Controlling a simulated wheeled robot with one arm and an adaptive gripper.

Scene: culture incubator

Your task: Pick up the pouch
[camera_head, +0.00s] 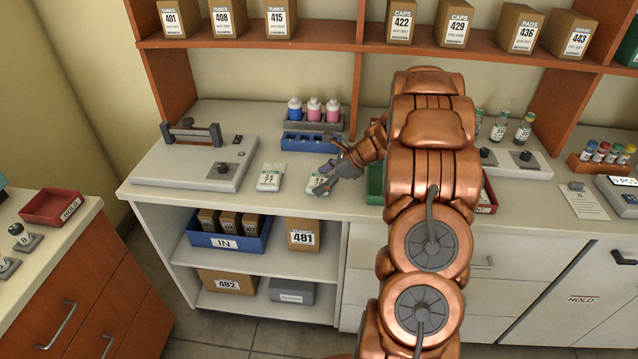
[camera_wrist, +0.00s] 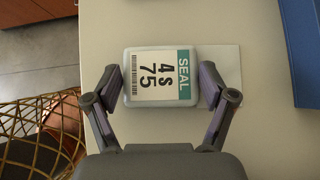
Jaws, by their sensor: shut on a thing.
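The pouch (camera_wrist: 152,78) is a small pale-grey packet with a white and teal label reading SEAL. In the wrist view it sits between the two fingers of my gripper (camera_wrist: 161,84), which is shut on its sides. In the head view the held pouch (camera_head: 317,181) is at the counter's front part, partly covered by my gripper (camera_head: 330,178). I cannot tell whether it rests on the counter or is slightly raised. A similar pouch (camera_head: 270,177) lies on the counter to the left.
A blue rack (camera_head: 308,143) and a rack with pink and blue bottles (camera_head: 314,122) stand behind. A grey device (camera_head: 195,160) is at left; a green bin (camera_head: 375,184) is close at right, partly behind my arm. A shelf of boxes (camera_head: 300,42) runs above.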

